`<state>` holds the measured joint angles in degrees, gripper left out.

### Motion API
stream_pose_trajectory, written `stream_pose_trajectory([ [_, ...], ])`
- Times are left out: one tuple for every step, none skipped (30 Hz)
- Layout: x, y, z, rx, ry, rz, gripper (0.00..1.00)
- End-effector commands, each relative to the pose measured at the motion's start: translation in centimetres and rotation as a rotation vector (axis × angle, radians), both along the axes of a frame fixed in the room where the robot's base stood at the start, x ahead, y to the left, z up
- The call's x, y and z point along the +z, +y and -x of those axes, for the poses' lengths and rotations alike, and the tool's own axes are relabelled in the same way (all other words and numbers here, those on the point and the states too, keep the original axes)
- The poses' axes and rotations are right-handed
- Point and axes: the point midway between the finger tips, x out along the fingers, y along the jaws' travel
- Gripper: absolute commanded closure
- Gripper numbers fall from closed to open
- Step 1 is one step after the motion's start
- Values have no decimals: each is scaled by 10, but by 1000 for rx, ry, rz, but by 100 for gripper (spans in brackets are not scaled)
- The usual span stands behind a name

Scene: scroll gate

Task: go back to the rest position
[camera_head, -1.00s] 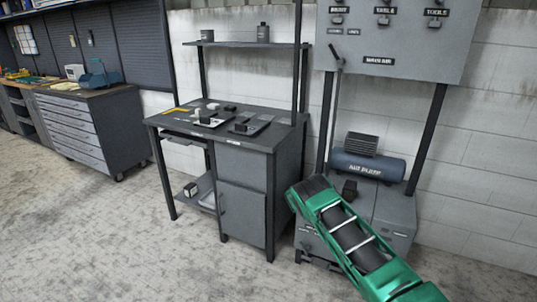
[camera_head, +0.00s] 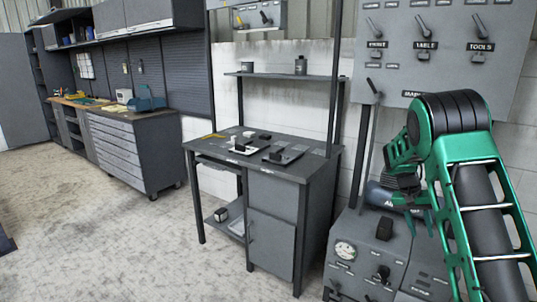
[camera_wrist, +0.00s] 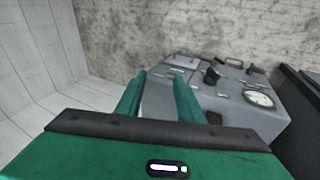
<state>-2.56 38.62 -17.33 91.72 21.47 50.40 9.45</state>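My green arm is folded at the right of the head view, with its elbow high. My gripper (camera_head: 421,220) hangs fingers down in front of the air pump (camera_head: 380,196), above the grey control unit (camera_head: 375,250), and hides part of the pump. In the wrist view the two green fingers of my gripper (camera_wrist: 158,88) stand apart with nothing between them. The control unit (camera_wrist: 225,92) with its gauge (camera_wrist: 259,98) and knobs lies beyond and to the right of the fingers. I cannot tell the exact gap to it.
A dark workbench (camera_head: 262,168) with small parts on trays stands left of the control unit. A switch panel (camera_head: 445,55) hangs behind my arm. A drawer cabinet (camera_head: 130,150) stands farther left. The floor (camera_head: 120,240) in front is open.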

Motion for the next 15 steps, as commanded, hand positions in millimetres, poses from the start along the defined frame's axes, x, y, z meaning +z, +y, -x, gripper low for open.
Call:
stream_pose_trajectory([
  [16,-1,16,-8,-5,-20,66],
  [23,-1,24,-10,-5,-30,66],
  [33,-1,36,-12,-7,-45,66],
  [40,-1,45,-14,-8,-57,66],
  [46,0,54,-16,-9,-67,66],
  [55,1,67,-17,-11,-82,66],
  [61,1,76,-18,-13,-93,66],
  [67,2,86,-20,-14,-104,66],
  [75,4,99,-21,-16,-118,66],
  [81,5,108,-21,-17,-129,66],
  [86,6,118,-20,-19,-139,66],
  [92,8,131,-20,-22,-153,66],
  [97,10,142,-20,-24,-164,66],
  [101,12,151,-20,-26,-175,66],
  [107,15,165,-18,-28,-188,66],
])
